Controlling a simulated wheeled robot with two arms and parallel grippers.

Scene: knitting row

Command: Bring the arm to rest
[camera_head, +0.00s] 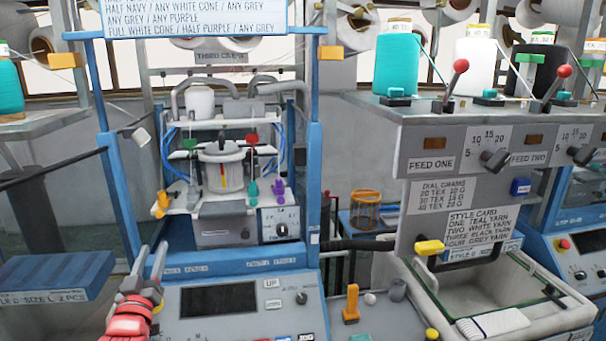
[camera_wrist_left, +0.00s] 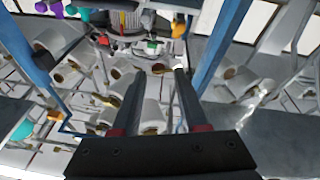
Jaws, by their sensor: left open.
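My left gripper (camera_head: 149,262) is open, with its two fingers pointing up and apart. It is in front of the left post of the blue machine frame, to the left of the control panel (camera_head: 235,300). Nothing shows between its fingers. In the left wrist view the open fingers (camera_wrist_left: 158,85) point toward white yarn cones (camera_wrist_left: 153,117) on a rack, seen beyond the blue posts. My right gripper is not in view.
A blue machine (camera_head: 315,190) with shelves stands just right of the gripper. A blue box (camera_head: 50,275) lies at the left. A grey feed unit (camera_head: 400,180) with red-knobbed levers and a pale bin (camera_head: 540,322) are at the right.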

